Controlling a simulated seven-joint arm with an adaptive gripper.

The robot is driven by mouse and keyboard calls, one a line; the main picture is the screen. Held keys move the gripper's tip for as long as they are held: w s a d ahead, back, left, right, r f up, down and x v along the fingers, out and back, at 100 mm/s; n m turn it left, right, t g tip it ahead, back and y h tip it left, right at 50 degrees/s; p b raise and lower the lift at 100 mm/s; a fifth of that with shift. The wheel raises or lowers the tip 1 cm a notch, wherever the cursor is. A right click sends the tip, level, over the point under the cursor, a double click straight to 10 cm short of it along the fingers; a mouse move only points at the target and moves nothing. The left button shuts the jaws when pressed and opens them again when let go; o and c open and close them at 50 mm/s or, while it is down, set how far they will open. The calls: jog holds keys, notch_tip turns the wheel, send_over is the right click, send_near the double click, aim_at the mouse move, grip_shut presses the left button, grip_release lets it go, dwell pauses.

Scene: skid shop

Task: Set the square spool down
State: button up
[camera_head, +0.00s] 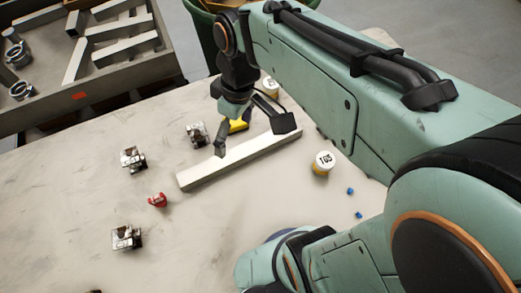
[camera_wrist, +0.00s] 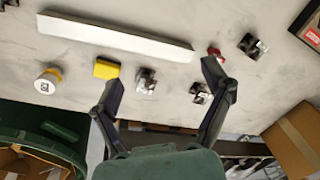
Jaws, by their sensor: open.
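A long pale square-section bar (camera_head: 240,158), which I take to be the square spool, lies on the worktable (camera_head: 75,205). It also shows across the top of the wrist view (camera_wrist: 115,35), with its full length visible. My gripper (camera_head: 254,133) is open above the table near the bar, with its fingers spread wide. In the wrist view, the gap between the fingertips (camera_wrist: 158,92) is empty and the bar lies beyond them. Neither finger is seen holding the bar; in the head view the fingers overlap its far side.
A yellow block (camera_wrist: 107,68) lies beside the bar. Several metal clamp-like pieces (camera_head: 132,158) and a small red part (camera_head: 157,200) stand left of it. A labelled can (camera_head: 323,165) and small blue bits (camera_head: 350,191) lie to the right. A grey bin (camera_head: 168,72) with bars is behind.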

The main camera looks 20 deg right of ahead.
jog(key=s+d+m, duration=0.1)
jog(key=s+m, duration=0.5)
jog(key=s, duration=0.5)
jog(key=shift+f+h, duration=0.2)
jog(key=shift+h, duration=0.2)
